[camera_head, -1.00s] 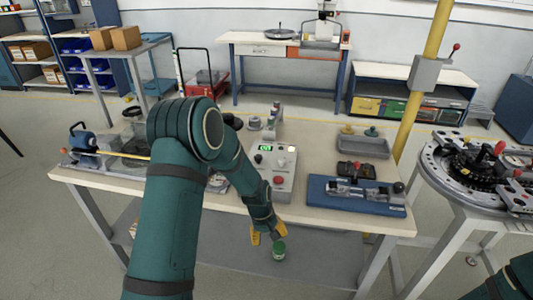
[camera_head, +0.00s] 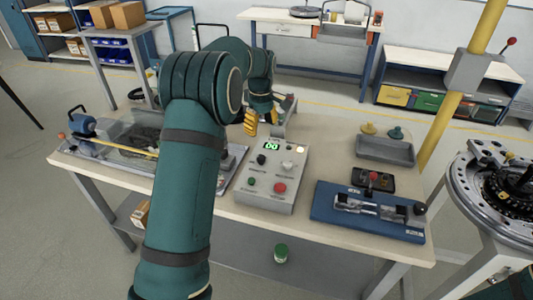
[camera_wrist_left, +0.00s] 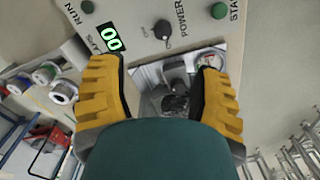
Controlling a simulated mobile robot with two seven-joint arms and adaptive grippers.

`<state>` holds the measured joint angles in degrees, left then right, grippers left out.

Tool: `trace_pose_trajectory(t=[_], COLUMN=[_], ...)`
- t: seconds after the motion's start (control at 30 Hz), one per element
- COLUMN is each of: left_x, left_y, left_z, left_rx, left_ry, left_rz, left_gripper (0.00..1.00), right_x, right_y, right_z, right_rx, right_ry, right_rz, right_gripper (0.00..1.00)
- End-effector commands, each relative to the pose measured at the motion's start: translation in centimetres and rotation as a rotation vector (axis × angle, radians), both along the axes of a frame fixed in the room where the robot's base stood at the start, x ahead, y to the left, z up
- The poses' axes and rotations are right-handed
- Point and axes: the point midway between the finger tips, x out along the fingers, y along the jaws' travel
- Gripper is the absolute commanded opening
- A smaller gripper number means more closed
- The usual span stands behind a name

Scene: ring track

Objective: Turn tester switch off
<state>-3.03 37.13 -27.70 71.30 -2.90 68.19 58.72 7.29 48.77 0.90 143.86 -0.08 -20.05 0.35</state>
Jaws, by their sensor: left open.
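The tester is a grey control box (camera_head: 272,210) on the workbench in the head view, with a green display reading 00. Its black rotary switch (camera_head: 262,160) sits just below the display. In the left wrist view this switch (camera_wrist_left: 162,29) stands beside the word POWER, with a pointer mark whose setting I cannot read clearly. My left gripper (camera_head: 262,119) is open and empty beyond the box's back edge. In the left wrist view its yellow fingers (camera_wrist_left: 165,88) are spread below the switch, apart from it. My right gripper is out of view.
A blue fixture (camera_head: 368,212) and a grey tray (camera_head: 386,150) stand right of the tester. A clear-walled tray (camera_head: 130,138) with a blue-handled device lies left. A metal post stands close behind the tester. A green-topped item (camera_head: 281,252) is below the bench's front edge.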

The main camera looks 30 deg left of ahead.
Motion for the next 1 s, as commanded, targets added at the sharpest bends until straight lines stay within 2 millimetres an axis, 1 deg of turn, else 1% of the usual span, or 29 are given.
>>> trace_pose_trajectory(t=[0.17, 0.4, 0.6, 0.7, 0.8, 1.0], left_x=[-0.1, -0.1, -0.1, -0.1, -0.1, -0.1], left_y=[-0.1, 0.0, 0.0, 0.0, 0.0, 0.0], left_z=[-2.7, -7.6, -11.0, -12.2, -13.0, -13.5], left_rx=[-0.001, -0.002, -0.001, -0.001, -0.001, -0.001], left_ry=[0.004, 0.005, 0.003, 0.003, 0.002, 0.001], left_rz=[-0.001, -0.001, -0.001, -0.001, -0.002, -0.002], left_gripper=[0.64, 0.64, 0.64, 0.64, 0.64, 0.64], right_x=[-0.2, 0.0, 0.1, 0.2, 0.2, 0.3], right_y=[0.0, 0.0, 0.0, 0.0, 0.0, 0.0], right_z=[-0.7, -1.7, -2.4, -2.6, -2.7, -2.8], right_rx=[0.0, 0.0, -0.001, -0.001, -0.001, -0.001], right_ry=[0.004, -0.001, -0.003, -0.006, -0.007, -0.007], right_rz=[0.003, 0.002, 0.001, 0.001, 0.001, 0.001], right_gripper=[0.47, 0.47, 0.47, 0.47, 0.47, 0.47])
